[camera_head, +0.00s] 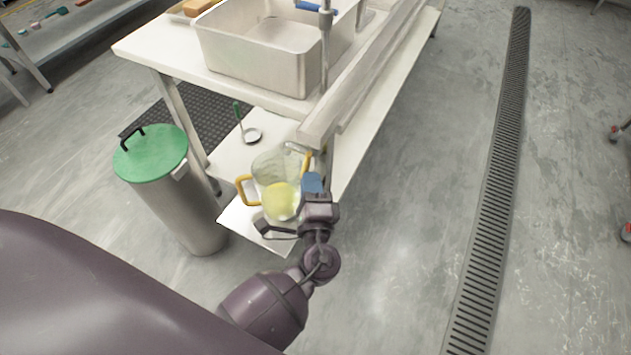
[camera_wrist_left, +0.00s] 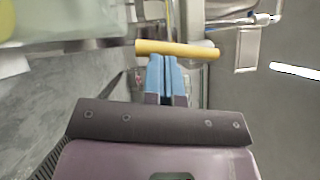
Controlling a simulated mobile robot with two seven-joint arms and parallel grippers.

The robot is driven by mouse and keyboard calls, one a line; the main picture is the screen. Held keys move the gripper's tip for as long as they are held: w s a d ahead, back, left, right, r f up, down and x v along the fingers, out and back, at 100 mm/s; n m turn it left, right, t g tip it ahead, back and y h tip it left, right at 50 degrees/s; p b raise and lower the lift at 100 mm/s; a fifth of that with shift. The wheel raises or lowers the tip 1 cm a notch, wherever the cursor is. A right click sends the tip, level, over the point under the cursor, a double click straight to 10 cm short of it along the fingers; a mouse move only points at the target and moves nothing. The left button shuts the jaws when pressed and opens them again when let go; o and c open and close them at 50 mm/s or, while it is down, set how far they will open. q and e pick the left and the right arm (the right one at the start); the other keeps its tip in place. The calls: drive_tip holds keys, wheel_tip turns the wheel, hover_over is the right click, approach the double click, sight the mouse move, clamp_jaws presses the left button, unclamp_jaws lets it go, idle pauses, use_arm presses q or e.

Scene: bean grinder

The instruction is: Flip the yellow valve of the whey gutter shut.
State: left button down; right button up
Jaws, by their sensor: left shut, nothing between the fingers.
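The whey gutter (camera_head: 350,85) is a pale channel running along the right side of the white table. Its yellow valve shows as a small yellow piece (camera_head: 308,161) below the gutter's near end, partly hidden. In the left wrist view the valve handle (camera_wrist_left: 178,49) is a yellow bar lying almost crosswise, just beyond my fingertips. My left gripper (camera_head: 312,184) is shut and empty beside the valve; its blue fingers (camera_wrist_left: 167,75) are together. I cannot tell whether they touch the handle. My right gripper is not in view.
A clear jug (camera_head: 265,175) with a yellow handle and yellowish liquid stands on the low shelf (camera_head: 228,150), close to my left gripper. A steel vat (camera_head: 250,60) sits on the table. A green-lidded bin (camera_head: 180,200) stands left.

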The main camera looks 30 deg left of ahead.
sight(292, 183)
use_arm(q)
drive_tip(key=a+m+t, duration=0.1)
drive_tip(key=m, duration=0.1)
drive_tip(key=a+m+t+b, duration=0.1)
drive_tip(key=m, duration=0.1)
drive_tip(key=m+t, duration=0.1)
drive_tip(key=m, duration=0.1)
drive_tip(key=shift+a+f+t+h, duration=0.15)
drive_tip(key=shift+a+t+h, duration=0.15)
drive_tip(key=shift+a+h, duration=0.1)
drive_tip(key=shift+a+m+t, duration=0.3)
drive_tip(key=shift+a+m, duration=0.05)
drive_tip(key=shift+m, duration=0.35)
drive_tip(key=shift+w+a+r, duration=0.1)
drive_tip(key=shift+a+r, duration=0.3)
drive_tip(key=shift+a, duration=0.05)
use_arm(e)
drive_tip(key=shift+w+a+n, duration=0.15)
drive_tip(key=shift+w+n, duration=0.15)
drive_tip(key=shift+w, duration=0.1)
use_arm(q)
drive_tip(key=shift+a, duration=0.15)
